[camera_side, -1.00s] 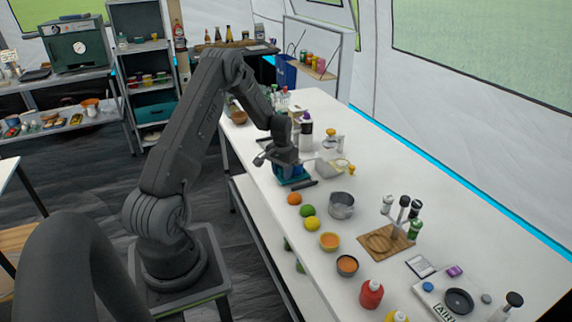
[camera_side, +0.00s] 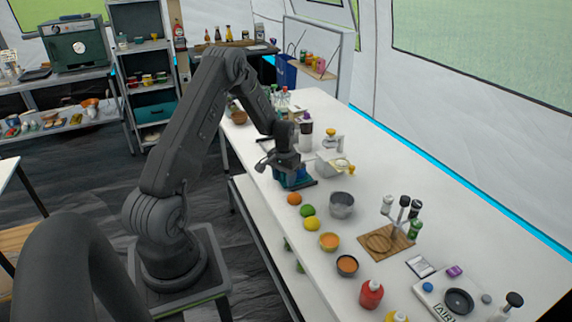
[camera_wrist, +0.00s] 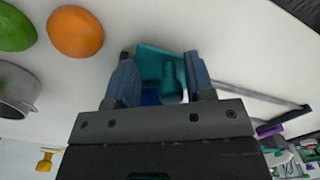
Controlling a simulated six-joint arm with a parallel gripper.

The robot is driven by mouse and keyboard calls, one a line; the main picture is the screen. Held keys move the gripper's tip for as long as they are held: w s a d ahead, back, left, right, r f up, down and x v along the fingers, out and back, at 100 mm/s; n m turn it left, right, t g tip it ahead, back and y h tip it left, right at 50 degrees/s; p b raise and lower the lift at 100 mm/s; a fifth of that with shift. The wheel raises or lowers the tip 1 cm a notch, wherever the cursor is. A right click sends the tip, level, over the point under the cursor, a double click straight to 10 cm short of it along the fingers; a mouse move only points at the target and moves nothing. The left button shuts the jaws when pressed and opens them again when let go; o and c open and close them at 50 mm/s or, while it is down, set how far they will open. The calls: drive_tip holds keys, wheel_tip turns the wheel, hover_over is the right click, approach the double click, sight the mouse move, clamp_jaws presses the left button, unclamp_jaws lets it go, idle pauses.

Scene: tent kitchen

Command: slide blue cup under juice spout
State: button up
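A blue-teal cup (camera_side: 292,179) is low at the left edge of the white worktop, directly under my gripper (camera_side: 290,169). In the wrist view the blue-teal cup (camera_wrist: 160,66) lies between the two fingers of my gripper (camera_wrist: 161,60). The fingers stand on either side of it; I cannot tell whether they press on it. The gripper body hides part of it. A pale dispenser (camera_side: 329,163) stands just right of the cup in the side view, with a yellow part (camera_side: 350,168) at its front that may be the juice spout.
An orange (camera_side: 294,198), a lime (camera_side: 307,211) and a lemon (camera_side: 309,223) sit in front of the cup. A metal pot (camera_side: 341,205) stands to the right. Bottles (camera_side: 305,130) stand behind. The worktop (camera_side: 385,170) is clear right of the dispenser.

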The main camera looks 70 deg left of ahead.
drive_tip(key=shift+a+r, duration=0.1)
drive_tip(key=shift+r, duration=3.5)
drive_tip(key=shift+w+r, duration=0.1)
drive_tip(key=shift+r, duration=0.05)
drive_tip(key=d+r+m+t+y, duration=0.1)
drive_tip(key=d+r+m+t, duration=0.15)
drive_tip(key=d+r, duration=1.4)
drive_tip(key=s+d+r+m+t, duration=0.1)
drive_tip(key=s+d+r, duration=0.2)
drive_tip(key=s+d, duration=0.5)
drive_tip(key=s+d+r+m+t+h, duration=0.1)
drive_tip(key=s+d+r+m+t, duration=0.1)
drive_tip(key=s+d, duration=0.7)
drive_tip(key=shift+d+r, duration=0.3)
drive_tip(key=shift+r, duration=0.3)
